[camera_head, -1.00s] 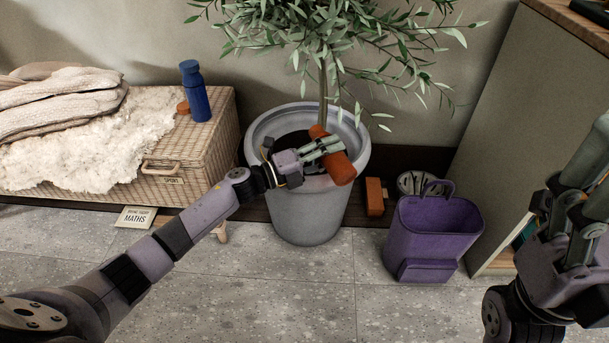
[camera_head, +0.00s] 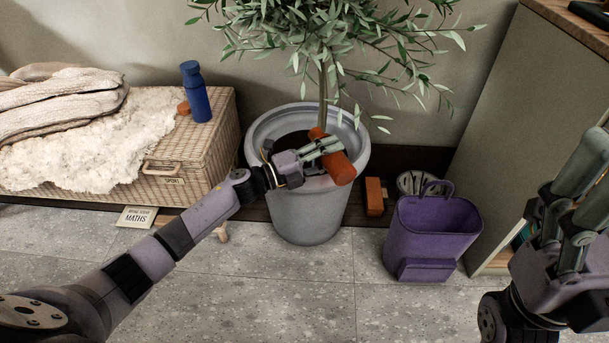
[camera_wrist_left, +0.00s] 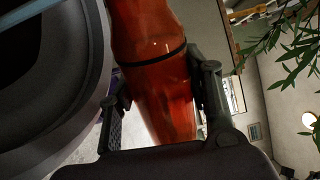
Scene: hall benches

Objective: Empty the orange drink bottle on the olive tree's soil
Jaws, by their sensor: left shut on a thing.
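The orange drink bottle (camera_head: 341,170) is tilted over the pot, its upper end toward the soil and its base toward the front right. My left gripper (camera_head: 325,149) is shut on it; the left wrist view shows both fingers around the translucent orange bottle (camera_wrist_left: 163,80) with a dark band. The olive tree (camera_head: 340,35) stands in a grey pot (camera_head: 305,215). Its dark soil (camera_head: 290,143) is partly hidden by my gripper. I cannot see whether liquid is flowing out. My right gripper (camera_head: 585,185) is at the right edge, away from the pot; its fingertips are not clear.
A wicker chest (camera_head: 215,135) at left bears a fleece, a knit blanket and a blue bottle (camera_head: 195,92). A purple bin (camera_head: 432,235) and an orange block (camera_head: 374,196) stand right of the pot. A cabinet (camera_head: 500,120) is farther right. The front floor is clear.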

